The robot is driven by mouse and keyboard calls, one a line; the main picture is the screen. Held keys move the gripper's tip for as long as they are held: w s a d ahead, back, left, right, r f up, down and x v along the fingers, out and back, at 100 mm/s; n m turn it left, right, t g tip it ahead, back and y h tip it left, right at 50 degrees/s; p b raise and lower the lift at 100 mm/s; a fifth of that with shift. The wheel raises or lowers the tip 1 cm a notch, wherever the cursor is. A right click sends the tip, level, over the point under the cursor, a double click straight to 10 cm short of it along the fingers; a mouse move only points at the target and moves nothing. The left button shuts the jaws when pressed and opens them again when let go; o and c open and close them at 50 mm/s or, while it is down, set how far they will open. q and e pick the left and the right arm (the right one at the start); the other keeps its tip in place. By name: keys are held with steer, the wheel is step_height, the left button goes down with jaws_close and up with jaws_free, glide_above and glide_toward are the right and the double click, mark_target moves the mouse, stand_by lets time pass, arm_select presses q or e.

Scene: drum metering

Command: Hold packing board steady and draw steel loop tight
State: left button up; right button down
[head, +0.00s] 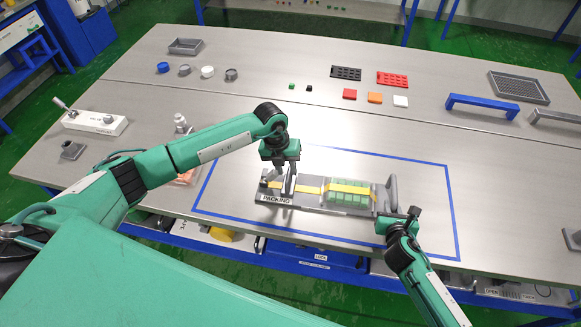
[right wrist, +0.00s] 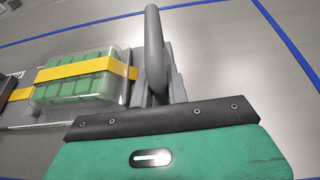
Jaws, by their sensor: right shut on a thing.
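The packing board (head: 310,203), labelled PACKING at its left front, lies inside the blue outline on the table. A clear box of green blocks (head: 348,196) sits on its right half, under a yellow strap (head: 311,189). The box also shows in the right wrist view (right wrist: 88,76). A grey arched handle (right wrist: 154,45) stands at the board's right end. My right gripper (head: 397,217) is shut on the handle's near end; its fingertips are mostly hidden. My left gripper (head: 281,178) points down over the board's left end, by the strap. Its grip and the steel loop cannot be made out.
Behind the board are red, orange and white blocks (head: 375,97), black and red racks (head: 346,73) and a blue bar handle (head: 482,103). A white lever box (head: 94,122) is at left.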

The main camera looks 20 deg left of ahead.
arm_select(q)
steer(key=shift+s+f, duration=0.1)
steer(key=shift+f, duration=0.15)
steer(key=shift+d, duration=0.3)
steer(key=w+d+r, duration=0.1)
steer(key=d, duration=0.4)
step_height(320, 180, up, 11)
steer(key=a, duration=0.2)
steer(key=s+d+r+m+h, duration=0.1)
steer(key=s+d+m+h, duration=0.2)
steer(key=d, duration=0.4)
steer(key=s+d+m+h, duration=0.2)
steer(key=d+m+h, duration=0.2)
steer(key=d, duration=0.4)
steer(key=s+d+r+m+h, duration=0.1)
steer(key=s+d+m+h, duration=0.2)
steer(key=d+m, duration=0.3)
steer(key=shift+s+d+r+g, duration=0.35)
steer(key=shift+d+g, duration=0.05)
steer(key=shift+d, duration=0.75)
